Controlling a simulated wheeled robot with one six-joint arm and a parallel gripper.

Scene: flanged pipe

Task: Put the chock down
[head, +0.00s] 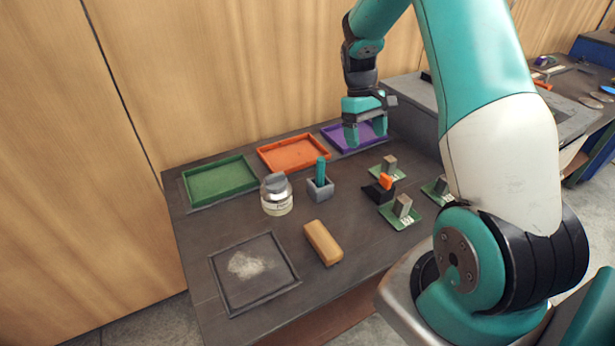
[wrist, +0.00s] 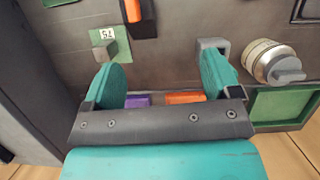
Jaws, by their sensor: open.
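My gripper (head: 365,136) is open and empty, above the table near the purple tray; its two teal fingers stand apart in the wrist view (wrist: 164,72), with nothing between them. I cannot tell for sure which thing is the chock. Grey blocks stand on small green cards: a back one (head: 389,163), a front one (head: 403,203) and a right one (head: 441,185). A black piece with an orange top (head: 383,187) sits among them.
Green (head: 218,181), orange (head: 293,152) and purple (head: 352,137) trays line the table's back. A lidded jar (head: 276,195), a grey holder (head: 320,189) with a teal stick, a tan block (head: 323,242) and a framed square (head: 255,290) with pale powder stand nearer.

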